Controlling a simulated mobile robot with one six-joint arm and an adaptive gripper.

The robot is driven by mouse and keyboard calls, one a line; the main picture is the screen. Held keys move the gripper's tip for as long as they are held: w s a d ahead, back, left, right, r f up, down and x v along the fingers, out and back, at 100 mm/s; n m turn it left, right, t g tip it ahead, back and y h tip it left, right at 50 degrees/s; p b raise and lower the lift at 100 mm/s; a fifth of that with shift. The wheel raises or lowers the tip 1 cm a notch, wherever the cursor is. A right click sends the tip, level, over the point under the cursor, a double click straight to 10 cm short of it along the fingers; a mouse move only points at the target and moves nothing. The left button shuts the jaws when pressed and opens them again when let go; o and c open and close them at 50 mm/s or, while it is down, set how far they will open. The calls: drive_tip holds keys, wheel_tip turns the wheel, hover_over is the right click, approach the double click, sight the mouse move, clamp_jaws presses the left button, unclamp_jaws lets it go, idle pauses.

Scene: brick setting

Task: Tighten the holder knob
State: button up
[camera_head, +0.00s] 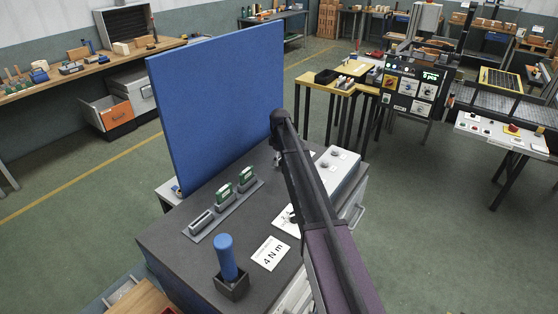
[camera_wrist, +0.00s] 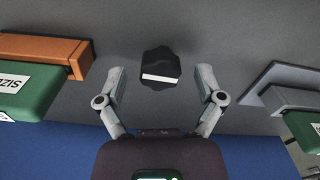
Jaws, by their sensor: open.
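A black lobed knob (camera_wrist: 160,62) with a white stripe across it is in the upper middle of the wrist view, against a dark grey surface. My gripper (camera_wrist: 161,72) is open, with one grey finger on each side of the knob and a clear gap to each. The knob lies between the fingertips and slightly above them in the picture; how far away it is I cannot tell. Nothing is held. In the head view my arm crosses the workbench (camera_head: 190,262) and hides the knob and most of my gripper.
Green labelled blocks (camera_wrist: 28,92) flank the knob left and right, with an orange bar (camera_wrist: 38,54) at left. A blue panel (camera_head: 215,100) stands behind the bench. A blue-handled tool (camera_head: 227,258) stands in a box beside a "4 N m" card (camera_head: 270,253).

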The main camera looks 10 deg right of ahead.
drive_tip(key=c, duration=1.2)
drive_tip(key=shift+o, duration=0.3)
drive_tip(key=shift+a, duration=0.15)
